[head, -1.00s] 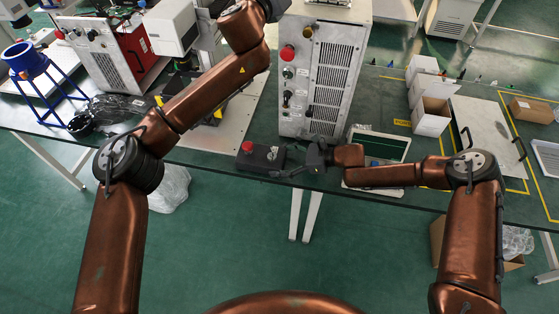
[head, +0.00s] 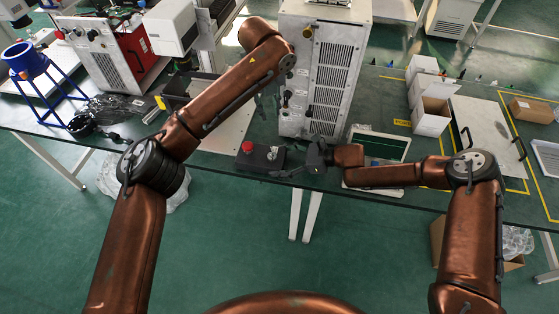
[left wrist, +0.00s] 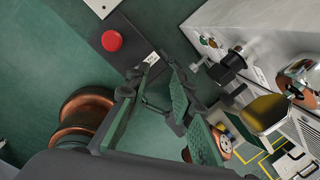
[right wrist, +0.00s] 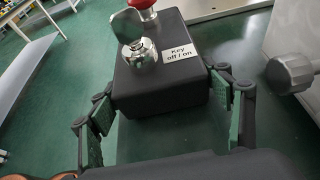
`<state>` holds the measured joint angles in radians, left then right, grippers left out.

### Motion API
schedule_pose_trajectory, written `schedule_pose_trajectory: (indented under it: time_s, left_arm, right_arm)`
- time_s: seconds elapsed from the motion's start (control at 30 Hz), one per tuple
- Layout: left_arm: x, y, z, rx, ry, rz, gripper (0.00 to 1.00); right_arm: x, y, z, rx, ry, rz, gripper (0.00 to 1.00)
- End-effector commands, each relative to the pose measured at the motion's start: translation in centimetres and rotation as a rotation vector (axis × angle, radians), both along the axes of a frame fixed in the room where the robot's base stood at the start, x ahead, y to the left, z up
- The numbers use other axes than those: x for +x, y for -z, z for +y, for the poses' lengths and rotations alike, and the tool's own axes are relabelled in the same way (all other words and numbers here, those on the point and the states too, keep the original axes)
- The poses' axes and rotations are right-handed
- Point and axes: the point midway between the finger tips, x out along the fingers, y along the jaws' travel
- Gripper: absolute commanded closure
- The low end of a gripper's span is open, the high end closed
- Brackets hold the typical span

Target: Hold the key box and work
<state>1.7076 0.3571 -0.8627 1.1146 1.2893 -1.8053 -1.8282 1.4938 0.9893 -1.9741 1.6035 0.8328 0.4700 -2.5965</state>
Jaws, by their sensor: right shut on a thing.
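The key box (head: 258,161) is a small black box at the table's front edge in the head view. It has a red button (right wrist: 141,3), a silver key switch (right wrist: 138,53) with a key (right wrist: 127,25) in it, and a label reading "Key off / on". My right gripper (head: 312,158) is shut on the key box (right wrist: 160,95), one finger on each side. My left gripper (left wrist: 165,80) is open, with nothing seen between its fingers. Its wrist camera looks down on the key box (left wrist: 128,35).
A grey cabinet (head: 341,75) with knobs and vents stands behind the key box. A green-and-white tray (head: 386,146) lies right of it. White cartons (head: 431,112) stand farther right. Black cables (head: 88,122) lie on the left.

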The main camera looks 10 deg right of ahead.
Motion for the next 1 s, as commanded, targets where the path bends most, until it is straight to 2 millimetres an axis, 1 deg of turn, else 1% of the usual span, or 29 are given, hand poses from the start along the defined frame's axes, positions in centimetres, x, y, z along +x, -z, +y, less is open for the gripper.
schedule_pose_trajectory:
  time_s: [0.03, 0.1, 0.2, 0.27, 0.37, 0.47, 1.0]
  left_arm:
    - [-1.3, 0.2, -0.1, 0.020, 0.019, 0.041, 0.78]
    - [-2.8, 0.5, -0.1, 0.045, 0.040, 0.088, 0.78]
    - [-4.1, 0.7, -0.1, 0.067, 0.060, 0.129, 0.78]
    - [-4.4, 0.8, -0.1, 0.074, 0.066, 0.140, 0.78]
    - [-4.6, 1.4, 0.0, 0.078, 0.068, 0.147, 0.78]
    - [-4.6, 2.5, 0.0, 0.078, 0.067, 0.148, 0.78]
    - [-4.6, 10.0, 0.1, 0.077, 0.065, 0.145, 0.78]
  right_arm:
    - [0.2, -0.2, -0.1, 0.000, 0.002, -0.002, 0.59]
    - [0.2, -0.2, -0.1, 0.000, 0.002, -0.002, 0.59]
    - [0.2, -0.2, -0.1, 0.001, 0.003, -0.003, 0.59]
    - [0.2, -0.2, -0.1, 0.001, 0.003, -0.003, 0.59]
    - [0.2, -0.2, -0.1, 0.001, 0.003, -0.003, 0.59]
    - [0.2, -0.2, -0.1, 0.001, 0.003, -0.003, 0.59]
    - [0.2, -0.2, -0.1, 0.001, 0.003, -0.003, 0.59]
